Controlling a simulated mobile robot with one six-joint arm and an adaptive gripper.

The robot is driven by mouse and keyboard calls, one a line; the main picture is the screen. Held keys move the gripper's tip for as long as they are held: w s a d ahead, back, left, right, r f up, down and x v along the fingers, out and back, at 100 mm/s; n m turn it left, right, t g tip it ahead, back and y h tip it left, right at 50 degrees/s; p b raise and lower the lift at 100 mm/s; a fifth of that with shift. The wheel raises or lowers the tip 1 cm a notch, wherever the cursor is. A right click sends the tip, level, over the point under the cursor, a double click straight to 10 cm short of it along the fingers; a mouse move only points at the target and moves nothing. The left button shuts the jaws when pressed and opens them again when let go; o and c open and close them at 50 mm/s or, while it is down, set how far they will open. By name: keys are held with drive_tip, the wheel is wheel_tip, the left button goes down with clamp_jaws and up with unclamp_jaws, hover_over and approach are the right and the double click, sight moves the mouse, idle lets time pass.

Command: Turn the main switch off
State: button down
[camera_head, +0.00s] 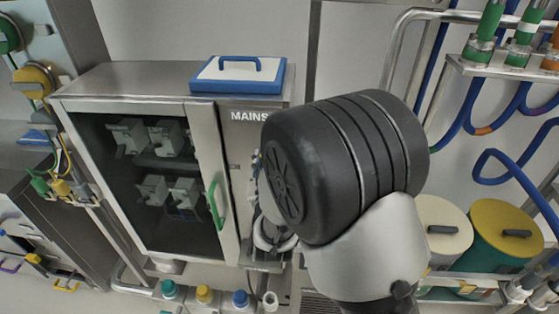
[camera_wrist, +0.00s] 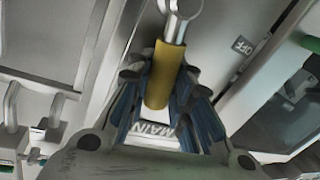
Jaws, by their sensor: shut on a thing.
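The main switch shows in the wrist view as a metal lever (camera_wrist: 174,28) with a yellow grip (camera_wrist: 163,75). The lever runs up to a round pivot at the top edge. My gripper (camera_wrist: 161,84) has its fingers on both sides of the yellow grip and is shut on it. An OFF label (camera_wrist: 243,45) is on the panel to the right of the lever. A MAIN label (camera_wrist: 154,135) lies below the grip, partly hidden by the fingers. In the head view, my arm hides the switch; the MAINS lettering (camera_head: 252,116) shows on the cabinet.
A steel cabinet (camera_head: 180,103) with a dark window and a green door handle (camera_head: 216,206) stands left of my arm. A blue-and-white lidded box (camera_head: 239,77) sits on top. Pipes and blue hoses (camera_head: 500,170) and two lidded bins (camera_head: 503,232) crowd the right side.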

drive_tip(key=a+n+p, duration=0.1)
drive_tip(key=n, duration=0.1)
drive_tip(key=a+f+n+h, duration=0.1)
drive_tip(key=n, duration=0.1)
drive_tip(key=a+f+n+g+p, duration=0.1)
drive_tip(key=a+n, duration=0.1)
drive_tip(key=shift+f+n+p, duration=0.25)
drive_tip(key=shift+n+p, duration=0.05)
drive_tip(key=shift+p, duration=0.05)
drive_tip(key=f+n+p, duration=0.1)
drive_tip(key=n, duration=0.1)
drive_tip(key=a+f+n+h+p, duration=0.1)
drive_tip(key=shift+a+f+n+h+p, duration=0.1)
drive_tip(key=shift+f+n+h+p, duration=0.2)
drive_tip(key=shift+n+p, duration=0.1)
drive_tip(key=shift+a+f+n+g+h+p, duration=0.1)
drive_tip(key=shift+f+n+g+h+p, duration=0.25)
drive_tip(key=shift+f+n+p, duration=0.9)
drive_tip(key=shift+r+b, duration=0.1)
drive_tip(key=shift+b, duration=0.2)
drive_tip(key=c, duration=1.4)
unclamp_jaws()
drive_tip(key=shift+r, duration=0.1)
drive_tip(key=shift+c, duration=0.2)
drive_tip(key=v, duration=1.2)
